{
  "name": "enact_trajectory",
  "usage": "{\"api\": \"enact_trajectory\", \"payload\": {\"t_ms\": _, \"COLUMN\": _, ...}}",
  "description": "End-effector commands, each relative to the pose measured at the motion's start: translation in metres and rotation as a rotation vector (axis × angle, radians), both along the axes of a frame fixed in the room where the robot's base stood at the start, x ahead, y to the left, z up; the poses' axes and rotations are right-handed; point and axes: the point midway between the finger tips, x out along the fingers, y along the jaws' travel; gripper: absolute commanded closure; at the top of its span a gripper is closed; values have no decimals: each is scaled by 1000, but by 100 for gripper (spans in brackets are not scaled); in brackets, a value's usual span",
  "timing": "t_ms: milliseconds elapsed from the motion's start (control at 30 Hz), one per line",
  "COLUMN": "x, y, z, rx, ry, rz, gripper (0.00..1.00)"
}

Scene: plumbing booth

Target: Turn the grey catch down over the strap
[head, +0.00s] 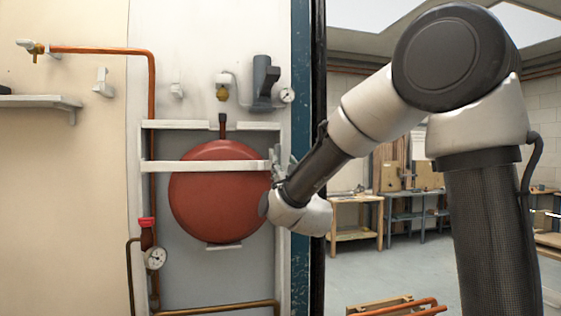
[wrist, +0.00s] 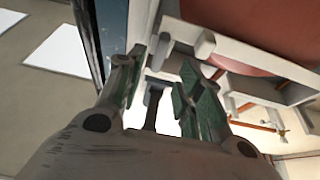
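The white strap (head: 210,166) runs level across the front of the red round vessel (head: 215,215), which also shows at the top of the wrist view (wrist: 285,20). My gripper (head: 279,160) is at the strap's right end, beside the panel's right edge. In the wrist view its two green-grey fingers (wrist: 162,75) are apart, with a gap between their tips. Pale grey block-like parts lie just beyond the fingertips; I cannot tell which is the catch. In the head view my gripper and wrist hide the catch area. No contact with the catch is visible.
A blue post (head: 303,100) stands just right of the panel. A copper pipe (head: 152,100) and a gauge (head: 155,258) are left of the vessel. A grey fitting (head: 264,82) is above it. Open floor and workbenches lie behind my arm.

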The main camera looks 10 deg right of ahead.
Motion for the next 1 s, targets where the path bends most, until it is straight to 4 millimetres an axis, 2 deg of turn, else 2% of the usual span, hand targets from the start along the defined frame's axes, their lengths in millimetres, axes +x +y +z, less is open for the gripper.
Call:
{"api": "enact_trajectory", "payload": {"t_ms": 100, "x": -23, "y": 1, "z": -10, "rx": 1, "ry": 2, "rz": 1, "gripper": 63}}
{"api": "enact_trajectory", "payload": {"t_ms": 300, "x": -46, "y": 1, "z": -19, "rx": 1, "ry": 1, "rz": 0, "gripper": 63}}
{"api": "enact_trajectory", "payload": {"t_ms": 700, "x": -50, "y": 0, "z": -21, "rx": 7, "ry": 1, "rz": 2, "gripper": 63}}
{"api": "enact_trajectory", "payload": {"t_ms": 767, "x": -47, "y": 3, "z": -27, "rx": 12, "ry": 31, "rz": 15, "gripper": 63}}
{"api": "enact_trajectory", "payload": {"t_ms": 867, "x": -38, "y": 15, "z": -54, "rx": 14, "ry": 153, "rz": 73, "gripper": 63}}
{"api": "enact_trajectory", "payload": {"t_ms": 967, "x": -35, "y": 38, "z": -110, "rx": -6, "ry": 384, "rz": 172, "gripper": 63}}
{"api": "enact_trajectory", "payload": {"t_ms": 1000, "x": -39, "y": 47, "z": -135, "rx": -19, "ry": 494, "rz": 214, "gripper": 63}}
